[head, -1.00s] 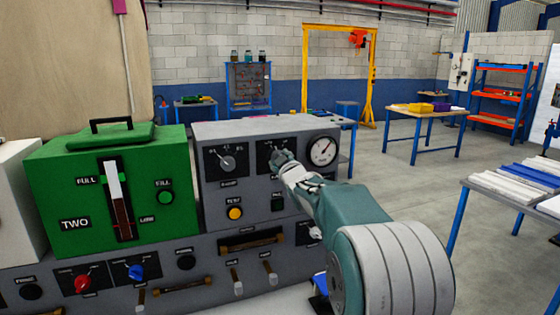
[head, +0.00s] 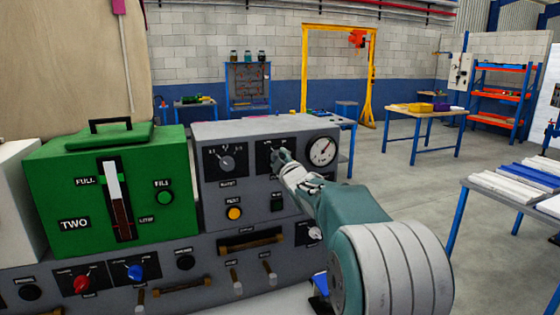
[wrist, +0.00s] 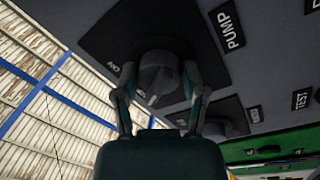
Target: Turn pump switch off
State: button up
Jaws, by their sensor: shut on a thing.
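The pump switch is a grey rotary knob (wrist: 160,75) on a black plate, beside a label reading PUMP (wrist: 227,28) in the wrist view. A white pointer line shows on the knob, and ON is printed on the plate near it. My gripper (wrist: 160,95) has one finger on each side of the knob and is shut on it. In the head view my gripper (head: 282,158) is at the black switch plate (head: 266,148) on the grey panel box (head: 265,133), and it hides most of the knob.
A second dial (head: 227,162) is left of the pump switch, and a round gauge (head: 322,151) is to its right. A yellow button (head: 234,213) is below. The green box (head: 70,180) stands at left. Open floor (head: 400,190) lies to the right.

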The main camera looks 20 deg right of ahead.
jog(key=shift+a+f, duration=0.1)
jog(key=shift+f, duration=0.05)
jog(key=o, duration=1.1)
jog(key=shift+w, duration=0.1)
jog(key=shift+o, duration=0.2)
jog(key=shift+a, duration=0.1)
jog(key=shift+s, duration=0.4)
jog(key=s, duration=1.1)
jog(key=shift+a+f, duration=0.25)
jog(key=shift+f, duration=0.2)
jog(key=shift+s, duration=0.1)
